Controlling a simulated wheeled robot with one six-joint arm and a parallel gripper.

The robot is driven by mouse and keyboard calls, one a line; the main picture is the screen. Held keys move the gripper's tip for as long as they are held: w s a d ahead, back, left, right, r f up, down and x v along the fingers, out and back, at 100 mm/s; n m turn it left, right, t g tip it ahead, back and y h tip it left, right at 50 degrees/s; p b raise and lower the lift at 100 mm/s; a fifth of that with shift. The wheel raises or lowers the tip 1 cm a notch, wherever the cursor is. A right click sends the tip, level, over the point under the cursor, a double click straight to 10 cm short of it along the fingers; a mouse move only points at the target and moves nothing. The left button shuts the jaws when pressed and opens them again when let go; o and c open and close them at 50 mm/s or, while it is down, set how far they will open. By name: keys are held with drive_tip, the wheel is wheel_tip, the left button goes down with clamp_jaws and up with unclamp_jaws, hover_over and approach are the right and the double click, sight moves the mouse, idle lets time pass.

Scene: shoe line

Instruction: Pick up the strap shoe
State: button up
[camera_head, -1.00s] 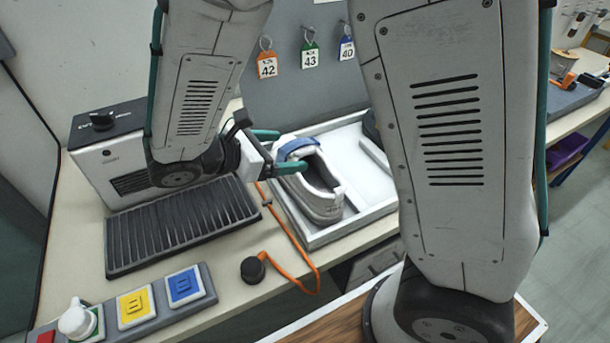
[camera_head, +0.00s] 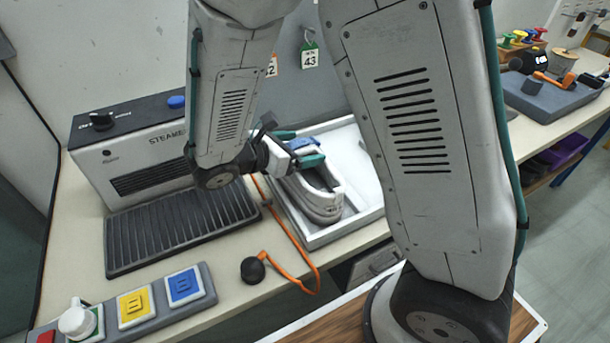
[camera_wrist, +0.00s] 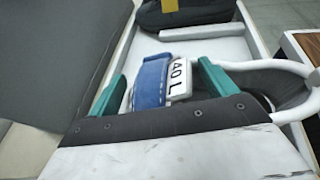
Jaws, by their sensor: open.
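The strap shoe (camera_head: 315,205) is white with a dark inside and a blue strap (camera_head: 300,143). It lies in the white tray (camera_head: 354,138) on the bench. In the wrist view the blue strap (camera_wrist: 152,82) stands beside a white label reading "40 L". My gripper (camera_head: 299,148) is over the strap end of the shoe, with its teal fingers apart. In the wrist view the fingers of my gripper (camera_wrist: 160,88) lie on either side of the strap and label, with a gap to the right finger. Part of the shoe is hidden behind my gripper.
A steamer (camera_head: 140,150) with a black ribbed plate (camera_head: 180,225) stands left of the tray. An orange cable (camera_head: 290,240) runs along the tray's left side. A button panel (camera_head: 135,308) is at the front left. A dark shoe (camera_wrist: 185,14) shows in the wrist view.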

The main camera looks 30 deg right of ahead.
drive_tip(key=c, duration=1.7)
drive_tip(key=shift+r, duration=0.15)
